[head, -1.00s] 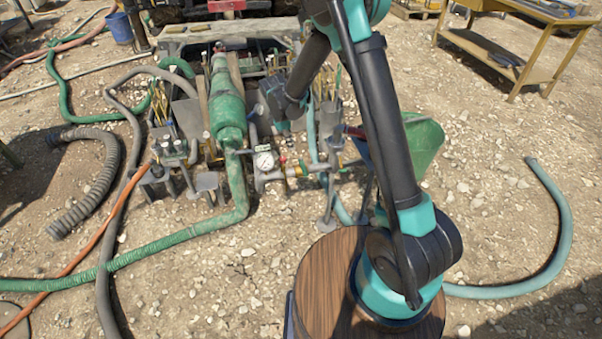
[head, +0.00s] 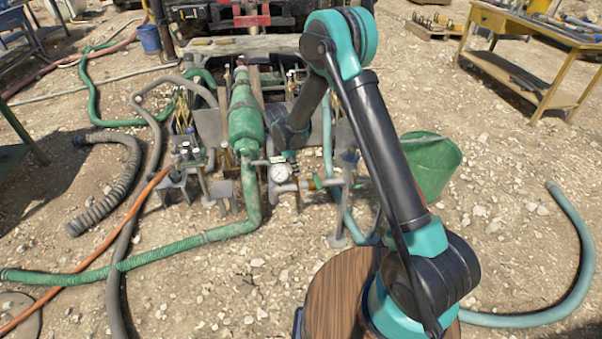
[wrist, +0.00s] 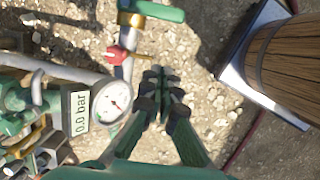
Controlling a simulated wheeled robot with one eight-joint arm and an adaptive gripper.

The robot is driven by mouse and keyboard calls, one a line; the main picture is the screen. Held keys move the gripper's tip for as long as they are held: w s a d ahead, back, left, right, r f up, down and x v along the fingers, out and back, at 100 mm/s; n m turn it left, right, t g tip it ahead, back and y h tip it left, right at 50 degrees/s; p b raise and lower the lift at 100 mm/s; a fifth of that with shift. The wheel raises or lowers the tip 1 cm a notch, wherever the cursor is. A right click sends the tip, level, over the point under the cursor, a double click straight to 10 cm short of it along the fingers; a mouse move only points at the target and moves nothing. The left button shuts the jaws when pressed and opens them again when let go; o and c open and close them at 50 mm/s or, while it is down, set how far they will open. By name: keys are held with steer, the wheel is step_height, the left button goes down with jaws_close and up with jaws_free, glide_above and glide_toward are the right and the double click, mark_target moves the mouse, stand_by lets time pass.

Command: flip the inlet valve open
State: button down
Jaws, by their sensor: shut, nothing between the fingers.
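In the wrist view a small valve with a red handle (wrist: 118,53) sits on a grey pipe, above a round white pressure gauge (wrist: 118,97) labelled 0.0 bar. I take the red handle for the inlet valve, but no label confirms it. My gripper (wrist: 160,84) is shut and empty, to the right of the gauge and below and right of the red handle. A gap shows between them in the picture; depth is unclear. In the head view the gauge (head: 280,173) shows below my wrist, and my fingers are too small to make out. The red handle is not clear there.
A brass collar and green fitting (wrist: 150,14) sit above the red handle. A green tank (head: 245,115) and hoses lie left of my arm in the head view. Gravel in front is open, with a teal hose (head: 570,260) at right.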

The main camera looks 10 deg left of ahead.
mark_target(317, 180)
steer(key=w+d+f, duration=0.1)
steer(key=d+f, duration=0.4)
steer(key=f, duration=0.3)
steer(key=shift+w+d, duration=0.35)
steer(key=shift+d, duration=0.05)
